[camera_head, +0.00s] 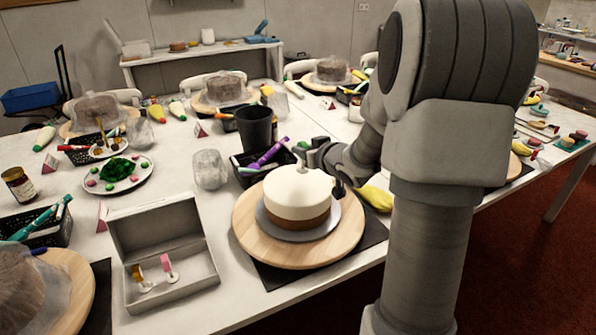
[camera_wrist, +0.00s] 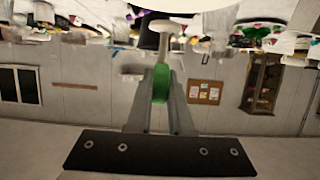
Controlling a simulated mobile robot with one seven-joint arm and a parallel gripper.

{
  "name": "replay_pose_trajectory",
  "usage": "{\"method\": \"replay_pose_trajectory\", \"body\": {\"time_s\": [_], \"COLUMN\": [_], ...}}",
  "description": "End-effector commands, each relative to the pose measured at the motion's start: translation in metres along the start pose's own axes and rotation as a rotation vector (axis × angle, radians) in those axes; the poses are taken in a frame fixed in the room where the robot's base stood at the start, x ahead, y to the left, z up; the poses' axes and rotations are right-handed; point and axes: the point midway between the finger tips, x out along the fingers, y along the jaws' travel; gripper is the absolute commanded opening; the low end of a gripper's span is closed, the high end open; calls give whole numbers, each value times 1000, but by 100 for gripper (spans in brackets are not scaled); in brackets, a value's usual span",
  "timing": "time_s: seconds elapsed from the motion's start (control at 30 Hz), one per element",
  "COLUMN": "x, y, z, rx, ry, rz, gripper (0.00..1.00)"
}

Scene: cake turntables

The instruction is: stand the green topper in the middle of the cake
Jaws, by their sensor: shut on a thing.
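The cake (camera_head: 297,211), white on top and brown below, stands on a grey board on the round wooden turntable (camera_head: 252,238). My gripper (camera_wrist: 161,88) is shut on the green topper (camera_wrist: 161,82), whose pale stem and round base point toward the cake, at the top edge of the wrist view. In the head view my gripper (camera_head: 311,151) is over the far part of the cake top. I cannot tell whether the base touches the icing.
An open white box (camera_head: 205,283) at the front left holds an orange topper (camera_head: 139,277) and a pink topper (camera_head: 168,266). A black basket with a purple tool (camera_head: 268,154), a dark cup (camera_head: 256,129) and a yellow piping bag (camera_head: 376,197) stand close around the turntable.

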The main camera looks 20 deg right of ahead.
Motion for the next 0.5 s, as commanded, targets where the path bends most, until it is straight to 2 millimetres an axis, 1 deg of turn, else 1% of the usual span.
{"method": "replay_pose_trajectory", "body": {"time_s": [0.03, 0.1, 0.27, 0.5], "x": [10, 17, 23, 34], "y": [-3, -5, -6, -7], "z": [4, 4, 9, 41], "rx": [1, -1, 1, 2], "ry": [1, 0, 0, -1], "rz": [-2, -1, 1, 0], "gripper": [0, 0, 0, 0]}}
